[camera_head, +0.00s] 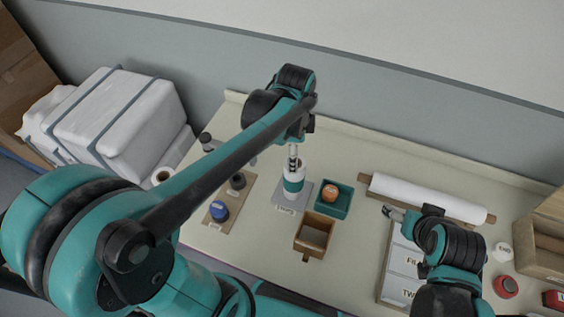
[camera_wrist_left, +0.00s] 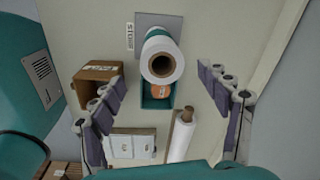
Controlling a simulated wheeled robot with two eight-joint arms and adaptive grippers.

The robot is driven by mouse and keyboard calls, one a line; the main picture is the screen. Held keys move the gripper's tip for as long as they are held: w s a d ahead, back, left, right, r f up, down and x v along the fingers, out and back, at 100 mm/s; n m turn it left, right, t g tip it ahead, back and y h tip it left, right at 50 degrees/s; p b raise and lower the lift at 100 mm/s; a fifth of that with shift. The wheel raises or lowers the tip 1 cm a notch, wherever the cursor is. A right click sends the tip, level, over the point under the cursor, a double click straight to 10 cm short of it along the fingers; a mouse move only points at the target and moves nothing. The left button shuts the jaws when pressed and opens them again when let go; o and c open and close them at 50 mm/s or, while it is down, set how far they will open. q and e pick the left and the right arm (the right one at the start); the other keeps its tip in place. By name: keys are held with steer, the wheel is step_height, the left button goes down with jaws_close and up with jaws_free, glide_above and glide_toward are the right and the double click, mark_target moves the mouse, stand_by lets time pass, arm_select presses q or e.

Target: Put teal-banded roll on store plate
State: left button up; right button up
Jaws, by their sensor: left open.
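The teal-banded roll (camera_head: 293,184), white with a teal band, stands upright on the grey store plate (camera_head: 282,208) in the head view. In the left wrist view I look down on the end of the roll (camera_wrist_left: 162,62) and its dark core hole; the store plate (camera_wrist_left: 145,20) shows behind it. My left gripper (camera_head: 293,154) is just above the roll. Its fingers (camera_wrist_left: 162,82) are spread wide in the left wrist view, with nothing between them held. My right gripper (camera_head: 392,212) is over the table at the right, away from the roll; its opening is unclear.
A teal bin (camera_head: 347,207) with an orange-topped item and an open brown box (camera_head: 300,248) stand close to the plate. A tan board with a blue item (camera_head: 219,211) lies left. A long white roll (camera_head: 425,196) and labelled white drawers (camera_head: 398,289) are at right.

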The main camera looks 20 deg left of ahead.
arm_select(q)
steer(key=s+a+r+n+t, duration=0.1)
steer(key=s+a+n+t, duration=0.3)
steer(key=s+n, duration=0.5)
steer(key=shift+s+a+r+n+t, duration=0.15)
steer(key=shift+s+r+n+t, duration=0.2)
steer(key=shift+n+t, duration=1.8)
arm_select(e)
steer(key=shift+s, duration=0.1)
arm_select(q)
steer(key=shift+w+f+n+g, duration=0.1)
steer(key=shift+n+g, duration=0.75)
